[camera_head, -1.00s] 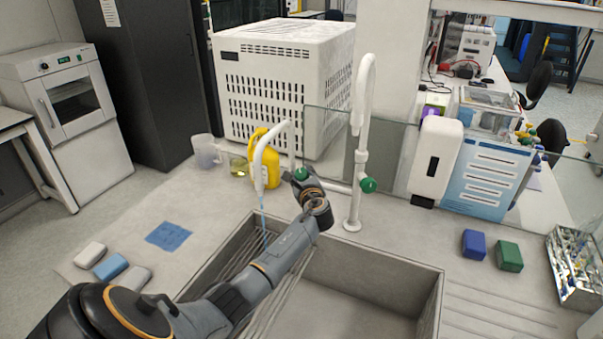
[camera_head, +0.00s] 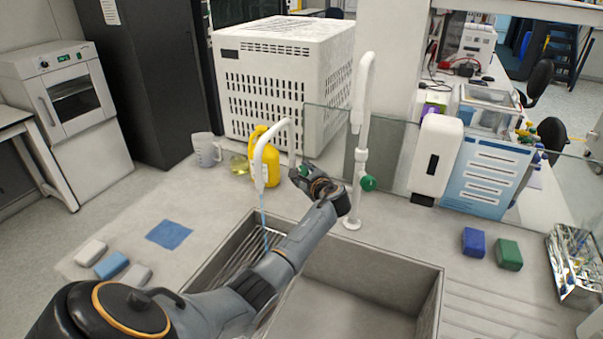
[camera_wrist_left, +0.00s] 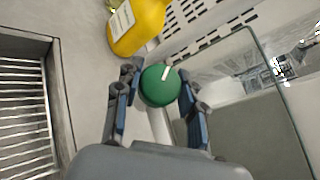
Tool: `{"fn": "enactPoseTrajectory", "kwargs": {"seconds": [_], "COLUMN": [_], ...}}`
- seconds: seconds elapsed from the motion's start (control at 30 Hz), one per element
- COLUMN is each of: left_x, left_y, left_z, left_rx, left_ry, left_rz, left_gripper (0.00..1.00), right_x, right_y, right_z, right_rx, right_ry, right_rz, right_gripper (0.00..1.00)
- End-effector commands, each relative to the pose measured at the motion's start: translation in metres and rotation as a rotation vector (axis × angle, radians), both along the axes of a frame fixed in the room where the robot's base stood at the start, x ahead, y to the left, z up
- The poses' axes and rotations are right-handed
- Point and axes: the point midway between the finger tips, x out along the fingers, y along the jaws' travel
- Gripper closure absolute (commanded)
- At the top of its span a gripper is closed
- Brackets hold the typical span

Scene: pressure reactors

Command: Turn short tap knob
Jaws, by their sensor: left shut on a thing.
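The short white tap (camera_head: 262,160) stands at the back of the sink, and a blue stream of water (camera_head: 264,225) runs from its spout. Its round green knob (camera_wrist_left: 160,88) has a white mark, which is tilted in the left wrist view. My left gripper (camera_wrist_left: 160,80) is shut on this knob, with one finger on each side. In the head view my wrist partly hides the knob (camera_head: 306,168) and the gripper. My right gripper is not in view.
A tall white tap (camera_head: 365,110) with its own green knob (camera_head: 368,184) stands close to the right of my wrist. My arm crosses above the sink (camera_head: 345,255).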

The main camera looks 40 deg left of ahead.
Motion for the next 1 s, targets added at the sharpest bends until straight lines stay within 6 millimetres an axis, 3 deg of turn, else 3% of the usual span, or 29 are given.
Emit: {"fn": "enactPoseTrajectory", "kwargs": {"seconds": [0.03,0.07,0.17,0.63,1.0], "left_x": [0.000,0.000,0.000,-0.003,-0.032], "left_y": [0.000,0.000,0.000,-0.009,-0.070], "left_z": [-0.001,-0.001,-0.001,0.002,0.018], "left_rx": [-0.002,-0.002,0.000,0.001,-0.001], "left_ry": [0.002,0.002,0.001,-0.001,-0.001], "left_rz": [0.000,0.000,-0.001,-0.004,-0.004], "left_gripper": [0.92,0.58,0.38,0.37,0.37], "right_x": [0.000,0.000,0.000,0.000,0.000], "right_y": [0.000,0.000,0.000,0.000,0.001], "right_z": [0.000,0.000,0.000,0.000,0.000], "right_rx": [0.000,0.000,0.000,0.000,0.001], "right_ry": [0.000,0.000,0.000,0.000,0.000], "right_rz": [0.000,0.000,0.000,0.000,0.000], "right_gripper": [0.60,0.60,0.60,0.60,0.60]}}
